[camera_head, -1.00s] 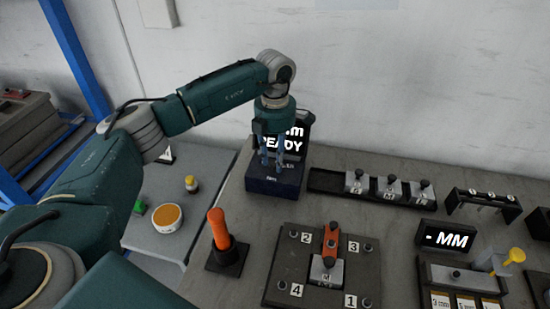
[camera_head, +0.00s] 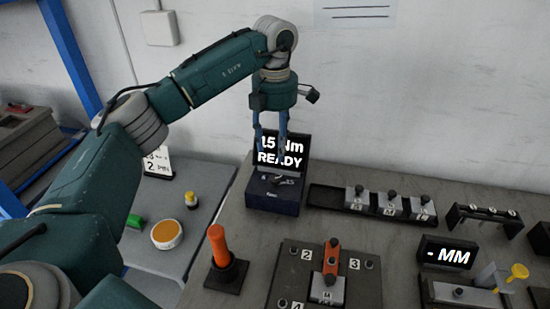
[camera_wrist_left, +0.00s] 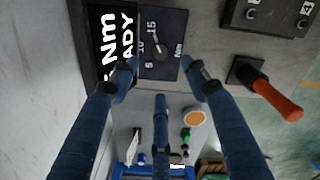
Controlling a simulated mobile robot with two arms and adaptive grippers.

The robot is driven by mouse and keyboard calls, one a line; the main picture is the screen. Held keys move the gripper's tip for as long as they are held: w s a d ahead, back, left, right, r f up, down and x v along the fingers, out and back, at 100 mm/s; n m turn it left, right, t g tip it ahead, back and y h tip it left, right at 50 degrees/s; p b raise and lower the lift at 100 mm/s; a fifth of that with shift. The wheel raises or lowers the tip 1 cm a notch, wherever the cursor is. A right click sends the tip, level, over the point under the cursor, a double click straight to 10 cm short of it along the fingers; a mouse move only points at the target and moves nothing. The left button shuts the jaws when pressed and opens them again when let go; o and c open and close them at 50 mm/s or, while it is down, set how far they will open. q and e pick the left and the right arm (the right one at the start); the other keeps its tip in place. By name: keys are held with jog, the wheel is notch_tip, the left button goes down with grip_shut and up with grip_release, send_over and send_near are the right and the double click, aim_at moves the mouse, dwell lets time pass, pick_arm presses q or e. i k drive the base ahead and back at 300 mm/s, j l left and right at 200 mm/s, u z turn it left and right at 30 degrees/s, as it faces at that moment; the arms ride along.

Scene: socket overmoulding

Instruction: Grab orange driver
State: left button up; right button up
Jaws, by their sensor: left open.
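The orange driver (camera_head: 218,244) stands upright in a dark square holder (camera_head: 226,275) near the front left of the bench. It also shows in the left wrist view (camera_wrist_left: 279,99), at the right. My left gripper (camera_head: 270,148) is open and empty, pointing down over the dark torque box, whose screen reads 1.5 Nm READY (camera_head: 279,152). In the left wrist view its blue fingers (camera_wrist_left: 160,85) are spread, with the box's dial between and beyond them. The driver is to the front left of the gripper, apart from it. My right gripper does not show.
A fixture plate (camera_head: 284,262) with numbered posts and an orange-and-grey clamp lies right of the driver. A tray of grey blocks (camera_head: 325,196) and a display reading MM (camera_head: 450,253) are further right. A side table (camera_head: 165,205) at left holds small items.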

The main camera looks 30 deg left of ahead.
aim_at(215, 233)
jog(key=k, duration=2)
